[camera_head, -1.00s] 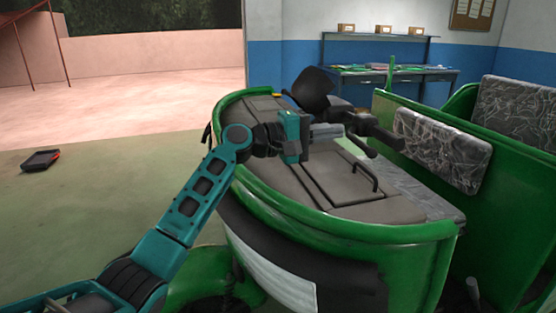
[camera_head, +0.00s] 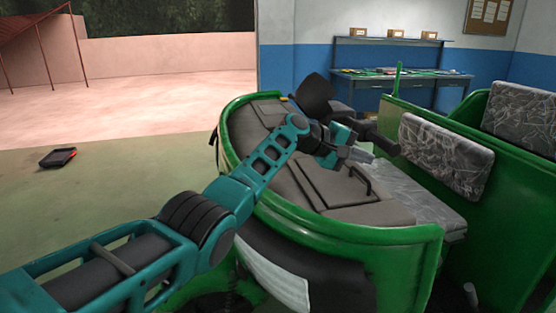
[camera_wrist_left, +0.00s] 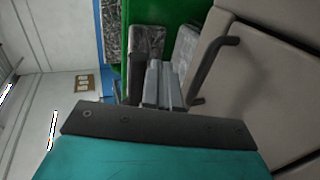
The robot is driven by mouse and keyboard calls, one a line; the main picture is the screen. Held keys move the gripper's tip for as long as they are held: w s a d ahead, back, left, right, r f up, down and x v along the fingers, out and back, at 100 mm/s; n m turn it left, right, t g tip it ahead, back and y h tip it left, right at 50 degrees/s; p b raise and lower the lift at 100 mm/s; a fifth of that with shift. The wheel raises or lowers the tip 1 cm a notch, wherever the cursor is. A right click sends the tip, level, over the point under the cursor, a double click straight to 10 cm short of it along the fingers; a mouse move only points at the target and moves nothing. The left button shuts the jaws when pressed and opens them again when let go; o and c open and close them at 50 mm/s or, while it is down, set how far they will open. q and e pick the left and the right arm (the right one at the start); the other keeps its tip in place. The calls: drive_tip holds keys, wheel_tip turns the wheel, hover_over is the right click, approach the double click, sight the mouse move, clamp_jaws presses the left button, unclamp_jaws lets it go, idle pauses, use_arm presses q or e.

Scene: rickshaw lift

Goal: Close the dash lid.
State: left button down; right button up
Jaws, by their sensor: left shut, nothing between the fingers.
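The dash lid (camera_head: 330,185) is a grey panel in the top of the green rickshaw's dash, with a dark bar handle (camera_head: 362,178) near its right edge. It looks about flush with the dash around it. My left gripper (camera_head: 362,156) is shut and empty, just beyond the handle and close to the lid's far edge. I cannot tell whether it touches the lid. In the left wrist view, the shut fingers (camera_wrist_left: 160,85) are left of the handle (camera_wrist_left: 213,68), apart from it in the picture. The lid (camera_wrist_left: 255,95) fills the right side there. My right gripper is not in view.
The dark handlebar assembly (camera_head: 318,100) stands just behind my left gripper. A patterned seat (camera_head: 420,195) and backrest (camera_head: 445,152) are to the right. A workbench (camera_head: 400,80) stands at the back wall. A dark device (camera_head: 57,158) lies on the open floor at left.

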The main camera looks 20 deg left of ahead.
use_arm(q)
drive_tip(key=shift+w+d+f+g+y, duration=0.2)
drive_tip(key=shift+f+y, duration=0.15)
drive_tip(key=shift+f, duration=0.1)
drive_tip(key=shift+w+d+f+g+y, duration=0.15)
drive_tip(key=shift+d+f+g+y, duration=0.05)
drive_tip(key=shift+f+y, duration=0.2)
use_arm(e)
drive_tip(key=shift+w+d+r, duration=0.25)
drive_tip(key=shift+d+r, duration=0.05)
use_arm(q)
drive_tip(key=shift+p, duration=0.3)
